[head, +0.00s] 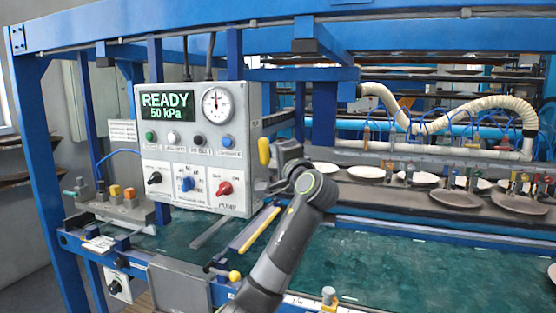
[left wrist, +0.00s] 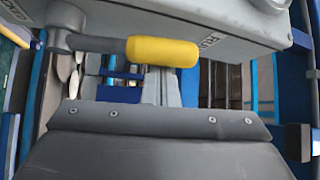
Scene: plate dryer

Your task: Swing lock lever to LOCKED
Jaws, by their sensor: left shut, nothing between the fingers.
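The lock lever has a yellow grip (head: 264,150) and sits at the right side of the grey control box (head: 196,140). In the left wrist view the yellow grip (left wrist: 162,52) lies level on a dark grey rod, close in front of the box, whose printed lettering is partly cut off. My left gripper (head: 284,164) is shut and empty, just right of the grip in the head view. The lever's pivot is partly hidden behind my gripper in the head view. Whether gripper and lever touch, I cannot tell. My right gripper is not in view.
The box display reads READY, 50 kPa, above several knobs and buttons. A yellow ball knob (head: 234,275) is on the front rail. Blue frame posts (head: 325,110) stand behind. Plates (head: 366,172) lie on the conveyor at right.

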